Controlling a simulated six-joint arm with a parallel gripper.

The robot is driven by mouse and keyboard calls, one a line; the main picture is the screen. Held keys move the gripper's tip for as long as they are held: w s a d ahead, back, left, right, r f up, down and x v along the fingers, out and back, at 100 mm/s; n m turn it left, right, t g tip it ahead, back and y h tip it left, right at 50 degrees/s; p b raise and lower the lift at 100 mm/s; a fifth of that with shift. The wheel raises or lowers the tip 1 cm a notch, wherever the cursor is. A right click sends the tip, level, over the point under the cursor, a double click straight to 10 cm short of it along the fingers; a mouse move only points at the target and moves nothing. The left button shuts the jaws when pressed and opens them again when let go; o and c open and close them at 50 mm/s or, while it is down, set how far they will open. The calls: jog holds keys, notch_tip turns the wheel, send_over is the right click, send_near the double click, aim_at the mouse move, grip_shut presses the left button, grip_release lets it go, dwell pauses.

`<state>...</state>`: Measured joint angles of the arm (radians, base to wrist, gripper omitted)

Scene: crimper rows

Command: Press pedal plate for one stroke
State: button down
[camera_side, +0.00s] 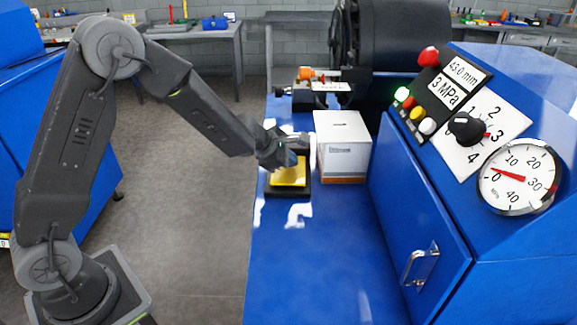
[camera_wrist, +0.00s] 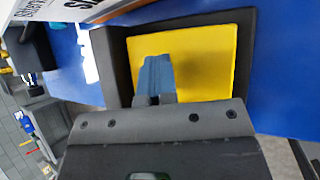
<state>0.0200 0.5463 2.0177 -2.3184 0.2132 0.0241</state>
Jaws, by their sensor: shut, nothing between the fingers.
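The pedal plate (camera_side: 291,174) is yellow and sits in a black frame (camera_side: 288,192) on the blue bench top. In the wrist view the yellow plate (camera_wrist: 203,62) fills the middle, with its dark frame (camera_wrist: 120,60) around it. My gripper (camera_side: 291,163) is shut and empty, with its fingers pointing down at the plate. In the wrist view the closed blue-grey fingertips (camera_wrist: 156,72) lie over the left part of the plate. I cannot tell whether they touch it. The gripper body hides the plate's near edge.
A white box (camera_side: 343,148) stands just right of the pedal. The bench top (camera_side: 300,270) in front is clear.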

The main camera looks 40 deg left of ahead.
jog(key=shift+a+r, duration=0.1)
jog(key=shift+r, duration=0.9)
jog(key=shift+w+a+r, duration=0.1)
jog(key=shift+w+r, duration=0.05)
jog(key=shift+r, duration=1.15)
jog(key=shift+w+a+r, duration=0.1)
jog(key=shift+r, duration=1.15)
jog(key=s+d+r+m+h, duration=0.2)
jog(key=s+d+r+m, duration=0.6)
jog(key=s+r+m, duration=0.5)
jog(key=s+a+f+m+g+y, duration=0.1)
jog(key=s+m+y, duration=0.1)
jog(key=s+m, duration=0.4)
jog(key=s+a+f+m+g+y, duration=0.1)
jog(key=s+m, duration=0.5)
jog(key=s, duration=0.8)
jog(key=shift+s+a+f+m+g+y, duration=0.15)
jog(key=shift+a+f+m+g+y, duration=0.2)
jog(key=shift+a+y, duration=0.2)
